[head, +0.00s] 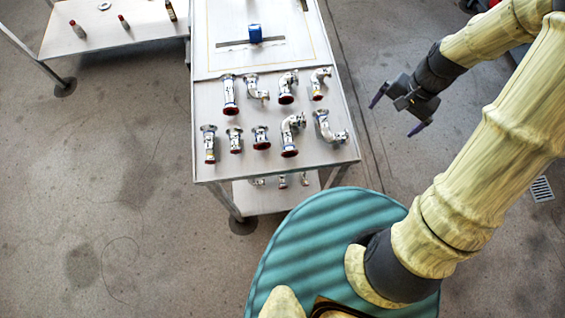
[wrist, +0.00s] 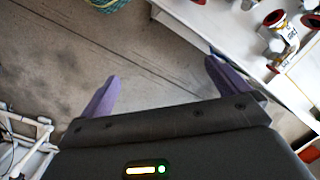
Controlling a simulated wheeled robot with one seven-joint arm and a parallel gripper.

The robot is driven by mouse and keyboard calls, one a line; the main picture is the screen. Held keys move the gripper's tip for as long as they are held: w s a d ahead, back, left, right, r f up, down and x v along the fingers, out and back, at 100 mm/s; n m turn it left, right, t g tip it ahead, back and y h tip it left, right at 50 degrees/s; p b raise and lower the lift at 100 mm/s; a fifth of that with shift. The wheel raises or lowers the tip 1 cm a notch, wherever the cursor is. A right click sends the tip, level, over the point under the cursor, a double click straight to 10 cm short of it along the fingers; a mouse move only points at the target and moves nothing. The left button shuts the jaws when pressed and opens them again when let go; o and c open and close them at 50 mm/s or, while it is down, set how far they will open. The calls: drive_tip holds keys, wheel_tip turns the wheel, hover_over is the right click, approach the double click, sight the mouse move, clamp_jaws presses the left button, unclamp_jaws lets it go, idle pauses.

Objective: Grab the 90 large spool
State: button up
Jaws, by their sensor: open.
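Several shiny metal pipe spools with dark red ends sit in two rows on the white table, some straight and some bent. Two larger bent spools are in the front row: one (head: 292,135) right of the middle, and one (head: 328,127) near the right edge. I cannot tell which is the 90 large spool. My gripper (head: 397,114) is open and empty, off the table's right side. In the wrist view its purple fingers (wrist: 162,65) are apart over the floor, with a red-ended spool (wrist: 288,40) to the upper right, outside them.
The white table (head: 280,170) has a lower shelf (head: 272,197) with more small metal parts. A blue item (head: 255,33) sits farther back on it. Another table (head: 120,30) with small items stands at the upper left. A floor drain (head: 541,189) lies at the right.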

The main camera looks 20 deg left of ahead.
drive_tip(key=w+a+f+m+g+y+b, duration=0.1)
drive_tip(key=a+f+b, duration=0.4)
drive_tip(key=f+b, duration=0.9)
drive_tip(key=w+a+f+m+g+y+b, duration=0.1)
drive_tip(key=a+f+m+y+b, duration=0.4)
drive_tip(key=f+b, duration=0.9)
drive_tip(key=w+a+f+m+g+y+b, duration=0.1)
drive_tip(key=a+f+m+g+y+b, duration=0.2)
drive_tip(key=f+b, duration=1.2)
wheel_tip(320, 180, down, 19)
drive_tip(key=shift+a+r+g+y, duration=0.1)
drive_tip(key=shift+a+g+y, duration=0.2)
drive_tip(key=shift+a+y, duration=0.5)
drive_tip(key=shift+s+a, duration=0.1)
drive_tip(key=shift+a, duration=0.05)
drive_tip(key=shift+a, duration=0.1)
drive_tip(key=b, duration=0.6)
approach(282, 180)
drive_tip(key=a, duration=0.3)
drive_tip(key=s+a, duration=0.1)
drive_tip(key=shift+a+f, duration=0.15)
drive_tip(key=shift+f, duration=0.25)
drive_tip(key=shift+s+a+p, duration=0.15)
drive_tip(key=shift+a+p, duration=0.05)
drive_tip(key=shift+p, duration=0.1)
drive_tip(key=shift+h, duration=0.3)
